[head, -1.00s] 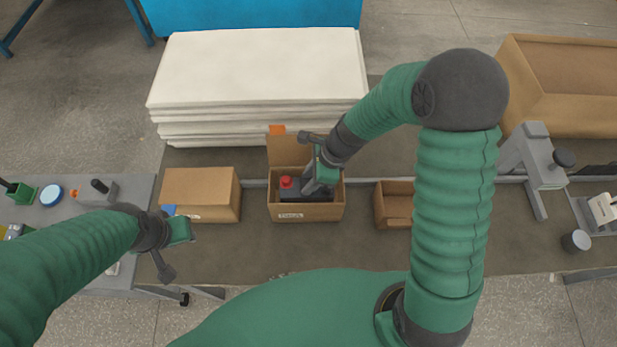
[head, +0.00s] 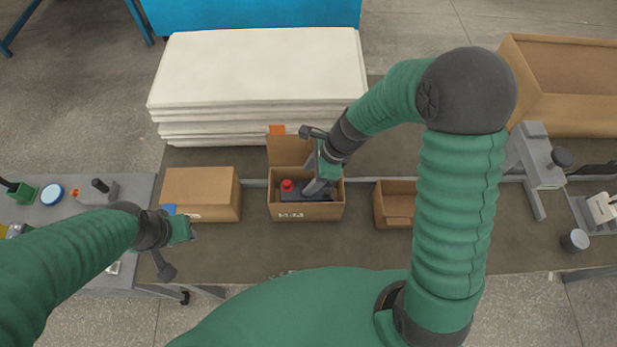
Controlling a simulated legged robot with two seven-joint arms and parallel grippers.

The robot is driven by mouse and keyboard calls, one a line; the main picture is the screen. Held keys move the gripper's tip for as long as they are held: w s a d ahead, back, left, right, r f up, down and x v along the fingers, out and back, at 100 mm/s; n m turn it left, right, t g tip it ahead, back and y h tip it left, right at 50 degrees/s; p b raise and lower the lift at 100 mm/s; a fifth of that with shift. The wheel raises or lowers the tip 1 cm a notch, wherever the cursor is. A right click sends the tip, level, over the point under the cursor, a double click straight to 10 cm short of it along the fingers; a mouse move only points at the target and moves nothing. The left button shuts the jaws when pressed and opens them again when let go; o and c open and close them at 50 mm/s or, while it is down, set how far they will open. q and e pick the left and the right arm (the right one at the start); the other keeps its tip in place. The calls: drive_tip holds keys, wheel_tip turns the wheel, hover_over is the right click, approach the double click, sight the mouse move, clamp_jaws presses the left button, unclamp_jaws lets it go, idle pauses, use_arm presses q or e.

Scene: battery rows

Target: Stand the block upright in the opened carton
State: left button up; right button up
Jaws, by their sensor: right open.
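The opened carton (head: 281,211) stands in the middle of the dark belt with its back flap raised. A dark block (head: 292,196) with a red round top part at its left end is inside the carton; it seems to lie low, and its right part is partly hidden. My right gripper (head: 316,187) is open and reaches down into the carton at the block's right side; whether it touches the block cannot be told. My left gripper (head: 190,230) is over the belt's left part, away from the carton; its jaws are too small to judge.
A closed carton (head: 201,190) stands left of the opened one, and a smaller open carton (head: 393,207) stands to the right. A stack of white sheets (head: 260,80) rises behind. A grey bench (head: 60,222) is at the left. The belt in front is clear.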

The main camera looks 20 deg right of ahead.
drive_tip(key=p+v, duration=0.1)
drive_tip(key=v, duration=0.9)
drive_tip(key=s+d+n+h, duration=0.1)
drive_tip(key=s+n, duration=0.3)
drive_tip(key=n, duration=0.6)
drive_tip(key=s+d+f+n+t+h, duration=0.1)
drive_tip(key=s+n+h, duration=0.2)
drive_tip(key=n, duration=0.8)
drive_tip(key=shift+s+d, duration=0.3)
drive_tip(key=shift+s, duration=0.55)
drive_tip(key=shift+w+f, duration=0.1)
drive_tip(key=shift+f, duration=0.05)
